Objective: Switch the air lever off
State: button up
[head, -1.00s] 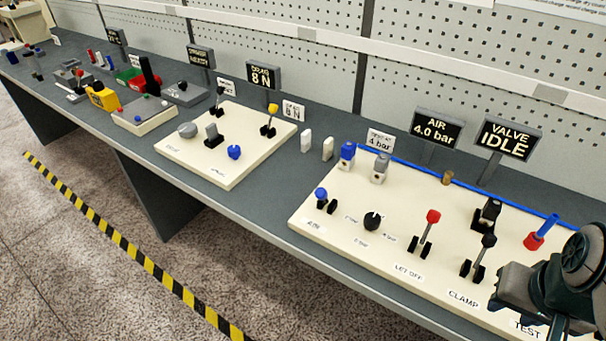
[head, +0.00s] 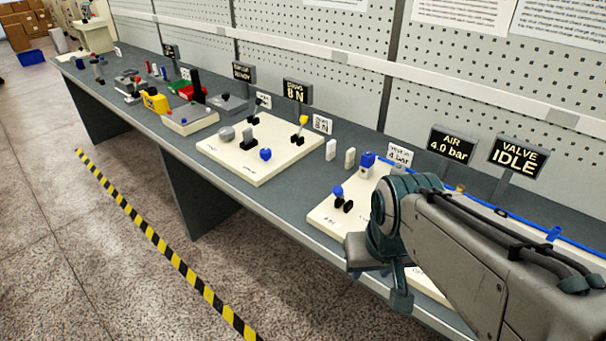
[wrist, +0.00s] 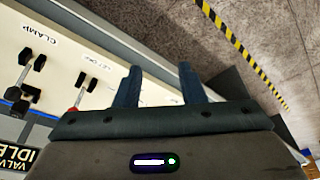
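The air lever (head: 337,192) has a blue knob and black pivot cheeks. It stands at the near left corner of the cream panel (head: 322,217), with its knob tilted toward the left. The AIR sign (head: 452,145) reads 4.0 bar. My gripper (wrist: 160,84) is open and empty in the wrist view, its two dark blue fingers apart over the panel's front edge. In the head view my arm stands just right of the air lever and hides most of the panel. The air lever cannot be made out in the wrist view.
The wrist view shows the red let-off knob (wrist: 73,110) and the black clamp lever (wrist: 36,64) left of my fingers. The VALVE sign (head: 516,156) reads IDLE. Another cream panel (head: 262,168) stands farther left. The floor in front of the bench is clear.

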aim_at(338, 191)
jog(key=k, duration=1.3)
jog(key=u, duration=0.45)
jog(key=i, duration=1.55)
jog(key=z, duration=0.75)
